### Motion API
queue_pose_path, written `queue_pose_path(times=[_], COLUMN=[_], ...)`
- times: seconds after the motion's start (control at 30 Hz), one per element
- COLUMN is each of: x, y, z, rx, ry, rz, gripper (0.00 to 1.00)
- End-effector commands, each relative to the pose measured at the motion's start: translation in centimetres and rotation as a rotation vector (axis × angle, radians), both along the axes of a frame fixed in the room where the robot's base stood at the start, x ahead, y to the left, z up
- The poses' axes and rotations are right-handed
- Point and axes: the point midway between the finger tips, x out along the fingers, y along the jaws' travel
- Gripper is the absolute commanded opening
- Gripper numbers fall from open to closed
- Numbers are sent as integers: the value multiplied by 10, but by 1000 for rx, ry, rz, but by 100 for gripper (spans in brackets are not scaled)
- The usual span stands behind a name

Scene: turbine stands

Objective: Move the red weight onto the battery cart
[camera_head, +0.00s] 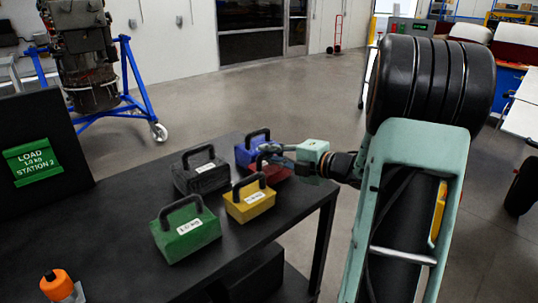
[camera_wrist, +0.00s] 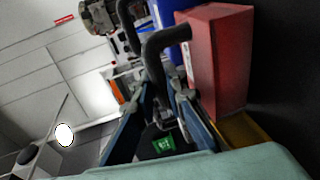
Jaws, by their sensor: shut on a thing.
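The red weight (camera_head: 281,171) stands on the black table among other weights, partly hidden behind my gripper and the yellow weight's handle. In the wrist view its red body (camera_wrist: 218,62) and black handle (camera_wrist: 153,62) show large and sideways. My gripper (camera_head: 268,154) reaches in from the right. In the wrist view its two fingers (camera_wrist: 160,95) are on either side of the handle, shut on it. The weight appears to be still on or very near the tabletop. I cannot pick out a battery cart in either view.
Close around are a blue weight (camera_head: 252,150), a black weight (camera_head: 201,175), a yellow weight (camera_head: 249,204) and a green weight (camera_head: 186,235). An orange-capped bottle (camera_head: 57,283) stands at the table's front left. A black panel (camera_head: 38,145) rises at left. Open floor (camera_head: 235,95) lies beyond the table.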

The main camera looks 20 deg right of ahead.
Motion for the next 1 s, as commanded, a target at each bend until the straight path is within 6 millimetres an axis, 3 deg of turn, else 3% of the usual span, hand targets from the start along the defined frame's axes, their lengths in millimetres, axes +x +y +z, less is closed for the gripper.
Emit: queue_pose_path(times=[0.17,0.2,0.33,0.73,1.0], x=[0,0,0,-2,-50], y=[0,0,0,-2,-26], z=[-3,-3,-3,2,12], rx=[0,0,0,0,-1], ry=[-2,0,1,1,2], rz=[0,0,0,-1,-4], gripper=[0,15,29,29,29])
